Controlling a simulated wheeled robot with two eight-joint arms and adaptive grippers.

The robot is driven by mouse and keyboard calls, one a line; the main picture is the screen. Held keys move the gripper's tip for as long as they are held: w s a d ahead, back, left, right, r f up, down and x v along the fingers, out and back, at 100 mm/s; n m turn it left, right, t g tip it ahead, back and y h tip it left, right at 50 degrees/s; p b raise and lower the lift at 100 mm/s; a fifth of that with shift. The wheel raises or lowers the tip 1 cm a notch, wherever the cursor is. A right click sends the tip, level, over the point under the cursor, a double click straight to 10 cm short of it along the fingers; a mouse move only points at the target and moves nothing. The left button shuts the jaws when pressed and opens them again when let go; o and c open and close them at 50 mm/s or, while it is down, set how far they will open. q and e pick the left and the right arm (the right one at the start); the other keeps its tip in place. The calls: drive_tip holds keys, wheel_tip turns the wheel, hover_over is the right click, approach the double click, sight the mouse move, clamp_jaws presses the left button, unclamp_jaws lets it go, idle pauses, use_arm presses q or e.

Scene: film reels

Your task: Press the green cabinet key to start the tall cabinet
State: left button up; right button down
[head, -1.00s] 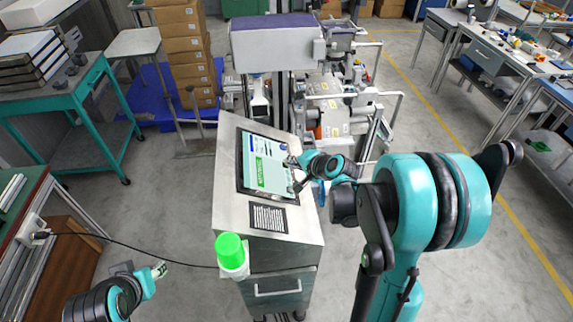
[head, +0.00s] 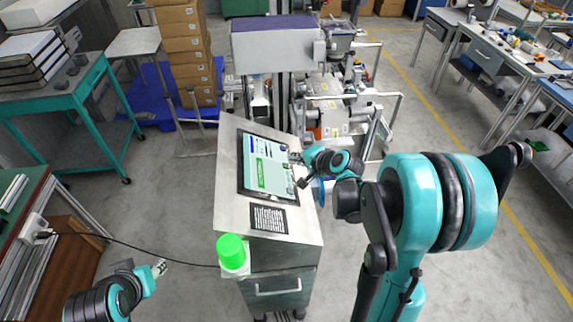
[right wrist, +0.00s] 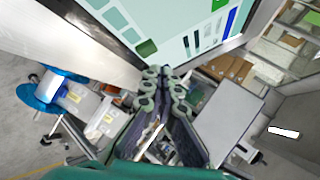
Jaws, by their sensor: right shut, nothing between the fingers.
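A metal console (head: 228,205) carries a tilted touchscreen (head: 275,152) in the head view. A green key with pale lettering (head: 261,176) shows on its left part. My right gripper (head: 299,172) is shut and empty at the screen's right edge, apart from the green key. In the right wrist view its fingertips (right wrist: 166,80) are together, just below the screen (right wrist: 190,30). A dark green patch (right wrist: 147,48) and a bright green patch (right wrist: 219,4) show there; I cannot read them. My left gripper (head: 159,268) is at lower left, too small to judge.
A bright green dome (head: 231,250) on a white base sits at the console's front left corner. A tall machine (head: 275,48) stands behind the console. Stacked boxes (head: 188,50) and a teal bench (head: 60,95) are at left. Workbenches (head: 490,55) line the right.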

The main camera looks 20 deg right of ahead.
drive_tip(key=r, duration=0.1)
drive_tip(key=d+r+p, duration=0.2)
drive_tip(key=shift+s+d+r, duration=0.1)
drive_tip(key=shift+s+r, duration=0.2)
drive_tip(key=shift+r, duration=0.1)
idle(0.6)
